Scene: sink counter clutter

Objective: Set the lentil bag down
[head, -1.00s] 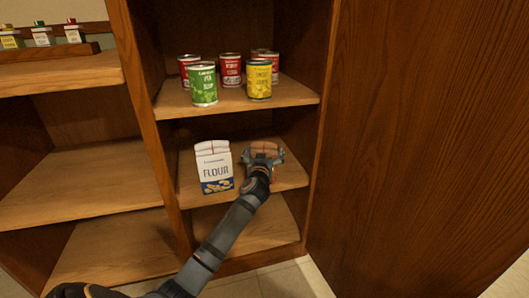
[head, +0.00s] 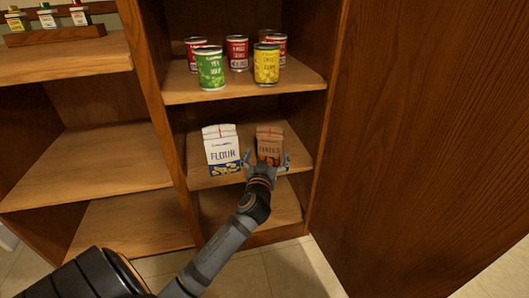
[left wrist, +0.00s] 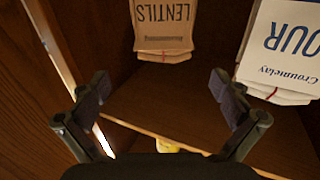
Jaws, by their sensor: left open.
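The brown lentil bag (head: 270,141) stands upright on the middle shelf (head: 205,181), right of the white flour bag (head: 221,147). My left gripper (head: 266,160) is open and empty just in front of the lentil bag, covering its lower edge in the head view. In the left wrist view the lentil bag (left wrist: 164,25) appears upside down beyond the open fingers (left wrist: 160,88), with bare shelf between them and the bag. The flour bag (left wrist: 285,50) shows at right there. My right gripper is not in view.
Several cans, including a green one (head: 210,68) and a yellow one (head: 266,65), stand on the shelf above. A wooden side panel (head: 322,110) bounds the shelf at right. A rack of small bottles (head: 50,33) sits at upper left.

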